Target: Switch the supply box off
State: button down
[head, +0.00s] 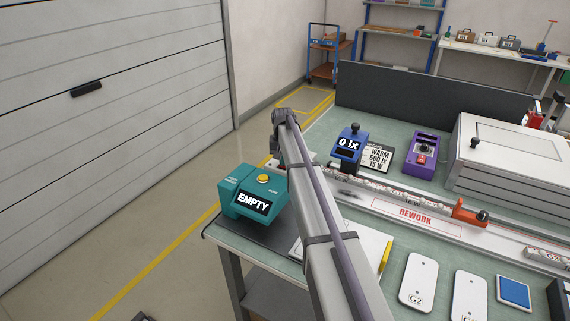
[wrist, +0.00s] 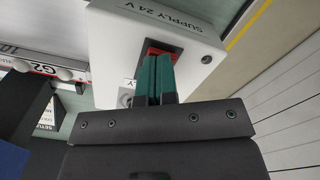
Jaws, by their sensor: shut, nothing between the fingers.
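The supply box (wrist: 112,50) is a white box labelled "SUPPLY 24 V" in the wrist view. Its red switch (wrist: 177,52) sits on the face towards me and is partly covered by my fingers. My gripper (wrist: 158,62) is shut and empty, its teal fingers pressed together with the tips at the switch. I cannot tell whether they touch it, or which way the switch is set. In the head view my arm hides the gripper and most of the supply box.
A teal box reading "EMPTY" (head: 247,205) stands left of my arm. Right of it are a blue meter reading "0 lx" (head: 347,147), a purple device (head: 421,155) and a rail marked "REWORK" (head: 416,217).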

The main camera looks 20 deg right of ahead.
jog(key=shift+f, duration=0.1)
notch_tip(320, 180, up, 7)
jog(key=p, duration=0.7)
jog(key=shift+r, duration=0.2)
jog(key=shift+f, duration=0.1)
jog(key=shift+f, duration=0.1)
